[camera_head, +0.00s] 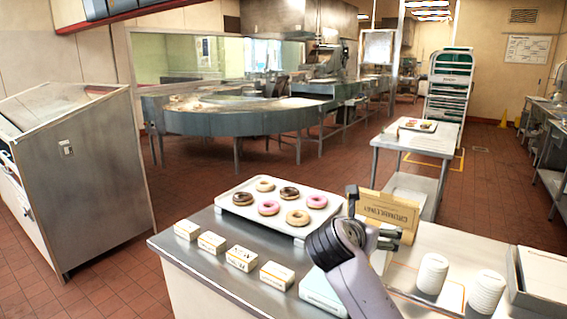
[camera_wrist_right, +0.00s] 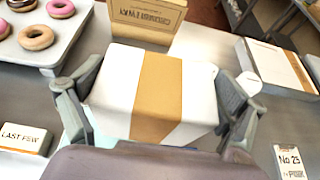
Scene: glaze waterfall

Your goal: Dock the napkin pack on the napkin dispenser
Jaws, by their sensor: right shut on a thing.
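My right gripper (camera_wrist_right: 155,105) is shut on the napkin pack (camera_wrist_right: 112,85), a white block with a broad tan band, one finger against each side. In the head view my right gripper (camera_head: 380,238) is over the counter, and its wrist hides most of the pack. Just beyond it stands an upright tan lettered panel (camera_head: 388,212), which also shows in the right wrist view (camera_wrist_right: 147,18). I cannot tell whether this panel belongs to the napkin dispenser. The gap between pack and panel is hard to judge. My left gripper is not in view.
A tray of donuts (camera_head: 233,211) lies left of the gripper. Several small label blocks (camera_head: 241,258) line the counter's front. White cup stacks (camera_head: 432,273) and a white-topped tray (camera_head: 514,285) stand right. A side table (camera_head: 390,142) is behind.

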